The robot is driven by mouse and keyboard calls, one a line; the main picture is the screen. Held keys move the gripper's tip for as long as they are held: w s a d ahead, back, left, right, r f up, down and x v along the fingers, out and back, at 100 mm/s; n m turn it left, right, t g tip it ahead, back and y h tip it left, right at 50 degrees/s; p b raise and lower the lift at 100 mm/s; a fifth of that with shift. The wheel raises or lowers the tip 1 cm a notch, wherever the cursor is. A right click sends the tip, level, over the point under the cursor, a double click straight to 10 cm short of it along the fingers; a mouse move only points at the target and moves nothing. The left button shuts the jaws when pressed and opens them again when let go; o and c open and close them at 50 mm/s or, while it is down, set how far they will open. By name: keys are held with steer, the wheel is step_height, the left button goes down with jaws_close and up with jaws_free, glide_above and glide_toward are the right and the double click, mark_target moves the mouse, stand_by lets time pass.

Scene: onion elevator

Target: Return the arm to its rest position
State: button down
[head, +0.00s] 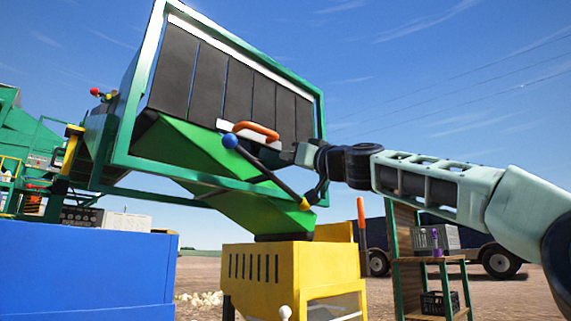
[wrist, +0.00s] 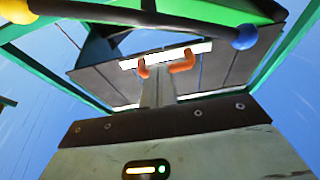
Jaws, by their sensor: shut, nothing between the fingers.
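My gripper (head: 288,155) is shut and empty at the end of my arm, which reaches in from the right in the head view. Its closed fingers (wrist: 158,88) point up toward the hopper in the wrist view. They are just right of and below an orange handle (head: 256,131) on a white strip; whether they touch it I cannot tell. The handle also shows in the wrist view (wrist: 182,62), partly hidden behind the fingers. A dark lever with a blue knob (head: 230,141) runs close by the gripper; the knob shows in the wrist view (wrist: 246,37).
A green-framed hopper with dark flaps (head: 225,85) fills the space beside my gripper. A yellow box (head: 250,275) stands below and a blue container (head: 85,270) at lower left. A shelf with crates (head: 432,262) and a trailer (head: 500,258) stand at right. Open sky lies above my arm.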

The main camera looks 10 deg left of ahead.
steer(key=shift+s+d+f+b, duration=0.3)
steer(key=shift+f+b, duration=0.15)
steer(key=shift+f, duration=0.2)
steer(key=s+a+f+n+g+h+p, duration=0.2)
steer(key=s+a+f+g+p, duration=0.5)
steer(key=s+a, duration=0.25)
steer(key=s+d+f+g+h+p, duration=0.1)
steer(key=s+f+g+h+p, duration=0.1)
steer(key=s+f+h+p, duration=0.55)
steer(key=s+d+f+m+g+h+p, duration=0.2)
steer(key=s+d+f+p, duration=0.3)
steer(key=s+d, duration=0.4)
steer(key=s+d+f+m+g+h+p, duration=0.1)
steer(key=s+d+f+h+p, duration=0.25)
steer(key=s+d+f, duration=0.6)
steer(key=s+d+f+m+g+h+p, duration=0.2)
steer(key=s+d+f+p, duration=0.3)
steer(key=d, duration=0.7)
step_height(320, 180, up, 38)
steer(key=p, duration=3.6)
steer(key=shift+s+a+f+p, duration=0.15)
steer(key=shift+s+a+p, duration=0.1)
steer(key=shift+s+p, duration=0.05)
